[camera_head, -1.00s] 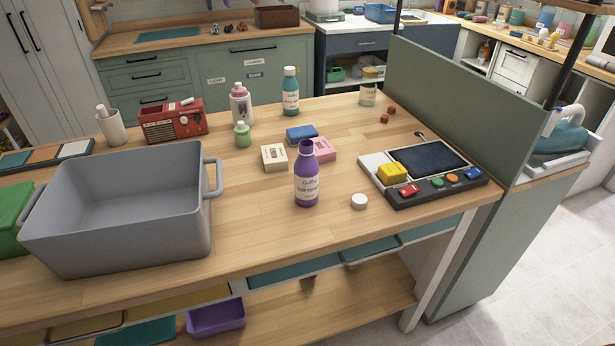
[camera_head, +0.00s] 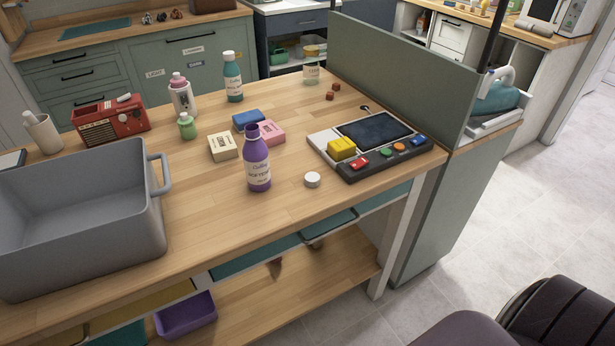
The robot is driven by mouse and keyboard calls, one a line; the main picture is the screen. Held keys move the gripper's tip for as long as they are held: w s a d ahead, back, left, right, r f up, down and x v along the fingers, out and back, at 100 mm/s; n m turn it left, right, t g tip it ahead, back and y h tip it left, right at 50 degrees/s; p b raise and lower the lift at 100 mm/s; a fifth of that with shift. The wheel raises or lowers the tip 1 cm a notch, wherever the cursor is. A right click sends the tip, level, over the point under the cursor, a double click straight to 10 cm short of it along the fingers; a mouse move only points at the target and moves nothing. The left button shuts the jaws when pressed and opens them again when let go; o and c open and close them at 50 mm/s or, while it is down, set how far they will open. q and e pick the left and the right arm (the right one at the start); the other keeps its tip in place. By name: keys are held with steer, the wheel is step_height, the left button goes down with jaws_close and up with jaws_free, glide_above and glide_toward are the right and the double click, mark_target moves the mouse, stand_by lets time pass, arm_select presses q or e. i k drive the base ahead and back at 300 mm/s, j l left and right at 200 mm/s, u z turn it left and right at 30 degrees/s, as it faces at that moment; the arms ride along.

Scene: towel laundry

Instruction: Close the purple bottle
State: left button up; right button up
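The purple bottle (camera_head: 257,163) stands upright and open on the wooden table, with no cap on its neck. A white round cap (camera_head: 312,180) lies on the table to the right of the bottle, apart from it, near the front edge. Neither of my grippers shows in the head view.
A grey tub (camera_head: 80,215) stands at the left. Soap-like blocks, including a cream one (camera_head: 223,146) and a pink one (camera_head: 270,133), lie behind the bottle. A control panel (camera_head: 368,143) sits to the right of the cap. Table in front of the bottle is clear.

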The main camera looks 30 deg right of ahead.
mark_target(256, 155)
steer(key=l+u, duration=0.45)
steer(key=k+l+u, duration=0.15)
steer(key=u, duration=0.35)
steer(key=k+l+u, duration=0.2)
steer(key=l+u, duration=0.25)
steer(key=k+l+u, duration=0.25)
steer(key=k+l, duration=0.75)
steer(key=k, duration=0.15)
